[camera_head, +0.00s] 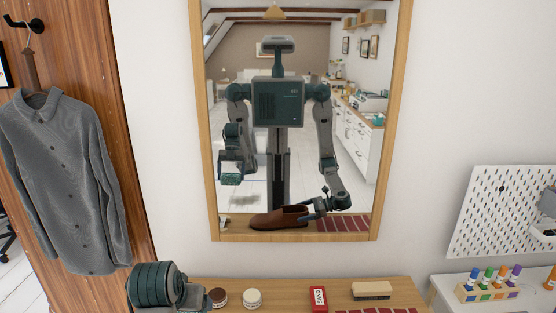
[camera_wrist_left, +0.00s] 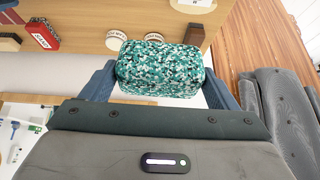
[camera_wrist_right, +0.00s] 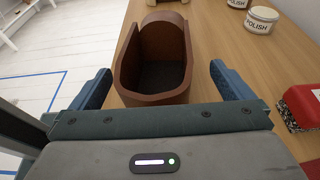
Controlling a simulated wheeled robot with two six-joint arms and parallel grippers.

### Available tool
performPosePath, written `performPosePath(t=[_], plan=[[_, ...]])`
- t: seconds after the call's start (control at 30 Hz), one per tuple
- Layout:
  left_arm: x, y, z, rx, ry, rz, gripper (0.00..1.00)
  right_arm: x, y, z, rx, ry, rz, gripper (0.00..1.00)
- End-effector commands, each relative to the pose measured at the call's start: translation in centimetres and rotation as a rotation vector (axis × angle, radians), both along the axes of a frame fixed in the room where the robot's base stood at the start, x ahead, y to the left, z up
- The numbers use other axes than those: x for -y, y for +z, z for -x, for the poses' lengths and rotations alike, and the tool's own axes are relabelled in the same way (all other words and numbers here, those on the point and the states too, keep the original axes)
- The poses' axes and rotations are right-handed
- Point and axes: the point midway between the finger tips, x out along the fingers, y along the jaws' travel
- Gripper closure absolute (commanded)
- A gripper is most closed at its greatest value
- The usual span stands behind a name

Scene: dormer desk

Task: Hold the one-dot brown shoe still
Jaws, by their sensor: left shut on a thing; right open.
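A brown shoe (camera_wrist_right: 158,50) lies on the wooden desk in the right wrist view, its opening toward me. In the head view it shows only as a reflection in the mirror. I cannot make out any dot on it. My right gripper (camera_wrist_right: 160,72) is open, its fingers spread to either side of the shoe's near end; I cannot tell whether they touch it. My left gripper (camera_wrist_left: 160,82) is shut on a green-and-white speckled block (camera_wrist_left: 158,66), held up away from the shoe.
On the desk (camera_head: 285,287) are a cream tin (camera_head: 252,298), a brown tin (camera_head: 218,297), a red SAND block (camera_head: 318,298) and a brush (camera_head: 372,290). A framed mirror (camera_head: 386,130) stands behind. A rack of colored bottles (camera_head: 485,293) is at right.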

Motion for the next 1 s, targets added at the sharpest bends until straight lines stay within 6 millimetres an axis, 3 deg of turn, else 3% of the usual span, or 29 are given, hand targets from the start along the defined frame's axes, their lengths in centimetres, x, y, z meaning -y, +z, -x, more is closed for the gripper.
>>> performPosePath(t=[0.27, 0.67, 0.77, 1.0], plan=[[0.0, -1.3, 0.0, 0.000, 0.000, 0.000, 0.37, -0.6, -1.1, 0.0, 0.001, 0.000, -0.001, 0.00], [0.0, -5.7, 0.0, 0.000, 0.000, 0.000, 0.37, -5.7, -3.0, 0.0, 0.002, 0.001, -0.003, 0.00], [0.0, -4.5, 0.0, 0.001, 0.000, 0.000, 0.37, -7.0, -2.6, 0.0, -0.002, 0.000, -0.003, 0.00], [0.0, -4.0, 0.0, 0.000, 0.000, 0.000, 0.37, -9.1, -3.4, 0.0, -0.001, 0.001, -0.001, 0.00]])
